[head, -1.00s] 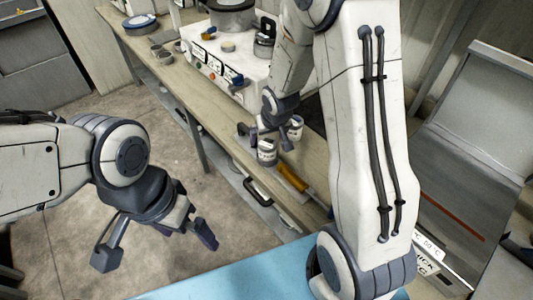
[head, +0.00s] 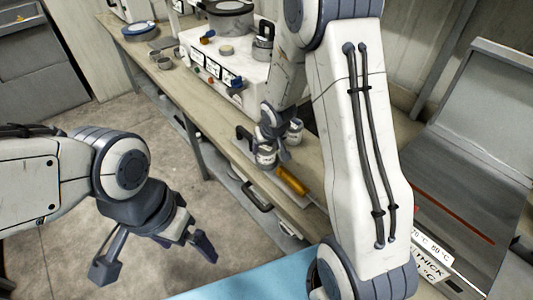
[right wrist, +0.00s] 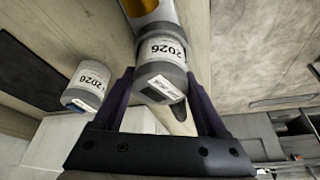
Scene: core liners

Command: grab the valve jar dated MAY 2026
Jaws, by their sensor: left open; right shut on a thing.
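My right gripper (head: 271,152) is shut on a small jar (head: 265,160) with a white label at the bench's front part. In the right wrist view, the two dark fingers (right wrist: 160,88) stand on either side of this held jar (right wrist: 162,50); its label shows 2026, and the month is not readable. A second, similar jar (head: 296,131) stands beside it, apart from the fingers. In the right wrist view the second jar (right wrist: 88,85) also shows 2026, with no legible month. My left gripper (head: 152,258) is open and empty, away from the bench over the floor.
A blue surface (head: 255,280) is at the bottom. Open floor lies left of the bench.

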